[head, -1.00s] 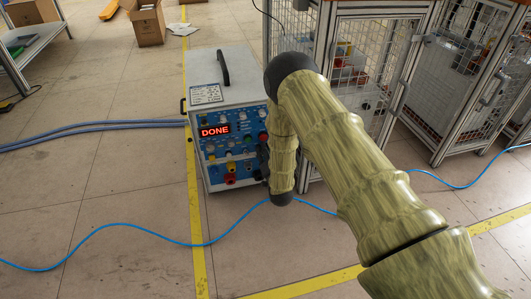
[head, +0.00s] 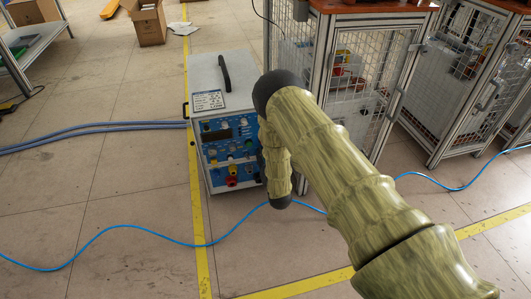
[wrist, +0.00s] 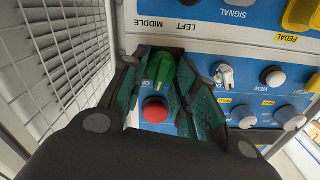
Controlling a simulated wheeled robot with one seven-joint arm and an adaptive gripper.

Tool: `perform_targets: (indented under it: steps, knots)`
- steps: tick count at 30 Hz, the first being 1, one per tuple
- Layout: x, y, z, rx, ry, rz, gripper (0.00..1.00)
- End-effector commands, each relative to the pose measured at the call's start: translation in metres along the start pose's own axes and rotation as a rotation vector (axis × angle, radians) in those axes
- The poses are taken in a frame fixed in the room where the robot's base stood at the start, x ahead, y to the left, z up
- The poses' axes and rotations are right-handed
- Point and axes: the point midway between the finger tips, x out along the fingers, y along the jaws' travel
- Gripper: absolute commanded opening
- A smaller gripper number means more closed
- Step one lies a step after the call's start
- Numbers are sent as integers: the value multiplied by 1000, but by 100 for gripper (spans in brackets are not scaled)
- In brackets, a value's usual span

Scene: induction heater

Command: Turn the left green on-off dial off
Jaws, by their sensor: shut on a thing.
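The induction heater is a white box (head: 206,72) with a blue front panel, left of my arm in the head view. Its display (head: 217,134) is dark. In the wrist view the panel appears upside down. The green dial (wrist: 161,68) sits between the fingers of my gripper (wrist: 164,62), which is shut on it. A red round button (wrist: 155,109) lies just below the dial in that view, also between the fingers. In the head view my arm hides my gripper and the dial.
A metal mesh cage (head: 358,80) stands close beside the heater; its mesh also shows at left in the wrist view (wrist: 65,45). Other knobs (wrist: 289,118) and a white toggle (wrist: 224,75) lie right of my fingers. A blue cable (head: 130,228) crosses the floor.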

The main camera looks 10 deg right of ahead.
Motion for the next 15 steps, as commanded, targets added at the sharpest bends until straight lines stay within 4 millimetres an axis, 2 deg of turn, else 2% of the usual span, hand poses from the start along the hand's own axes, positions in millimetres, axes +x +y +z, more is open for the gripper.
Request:
perform_targets:
  steps: [15]
  knots:
    - [-2, -4, 1, -490, -3, -1, 6]
